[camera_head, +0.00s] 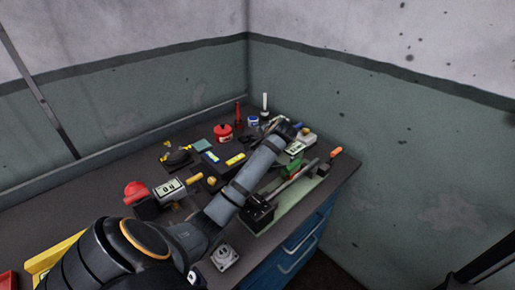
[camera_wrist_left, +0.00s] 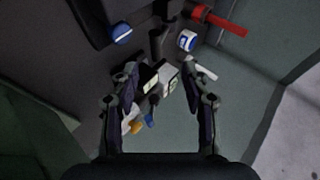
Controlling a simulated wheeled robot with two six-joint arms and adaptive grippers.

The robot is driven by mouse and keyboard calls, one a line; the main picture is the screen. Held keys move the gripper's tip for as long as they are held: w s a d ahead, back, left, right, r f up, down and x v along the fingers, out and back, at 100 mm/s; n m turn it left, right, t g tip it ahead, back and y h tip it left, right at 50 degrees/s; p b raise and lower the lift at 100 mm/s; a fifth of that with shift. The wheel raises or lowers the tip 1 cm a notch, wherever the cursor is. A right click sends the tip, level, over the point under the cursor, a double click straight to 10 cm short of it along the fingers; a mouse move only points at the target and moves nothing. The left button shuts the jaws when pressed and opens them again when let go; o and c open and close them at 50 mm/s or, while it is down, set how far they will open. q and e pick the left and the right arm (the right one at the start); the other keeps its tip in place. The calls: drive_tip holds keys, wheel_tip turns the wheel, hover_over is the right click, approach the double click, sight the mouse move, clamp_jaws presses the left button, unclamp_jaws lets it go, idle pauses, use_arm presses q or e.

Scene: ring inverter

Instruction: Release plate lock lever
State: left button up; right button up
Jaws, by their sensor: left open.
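I cannot tell for certain which part is the plate lock lever. A long grey bar (camera_head: 297,180) runs from a black block (camera_head: 258,213) on a pale plate, and an orange grip (camera_head: 335,152) shows near its far end. My left arm reaches across the bench, its gripper (camera_head: 290,129) small at the far end among the small items. In the left wrist view my left gripper (camera_wrist_left: 162,90) is open. A grey box with a pale label (camera_wrist_left: 168,80) shows between its fingers, with no clear contact. My right gripper is out of view.
The dark workbench (camera_head: 85,205) stands in a wall corner. A red mushroom button (camera_head: 135,190), a meter (camera_head: 170,188), a red can (camera_head: 222,131) and a white-topped stick (camera_head: 264,102) stand on it. Blue drawers (camera_head: 300,240) are below. A red stick (camera_wrist_left: 225,22) shows in the wrist view.

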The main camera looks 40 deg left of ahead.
sight(255, 139)
use_arm(q)
drive_tip(key=x, duration=0.8)
drive_tip(key=shift+w+a+f+p, duration=0.1)
drive_tip(key=shift+a+f+p, duration=0.1)
drive_tip(key=shift+f+p, duration=0.15)
drive_tip(key=shift+w+a+f, duration=0.25)
drive_tip(key=shift+a+f, duration=0.05)
drive_tip(key=shift+a, duration=0.05)
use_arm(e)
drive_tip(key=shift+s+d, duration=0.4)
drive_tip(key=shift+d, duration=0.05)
use_arm(q)
drive_tip(key=shift+c, duration=0.5)
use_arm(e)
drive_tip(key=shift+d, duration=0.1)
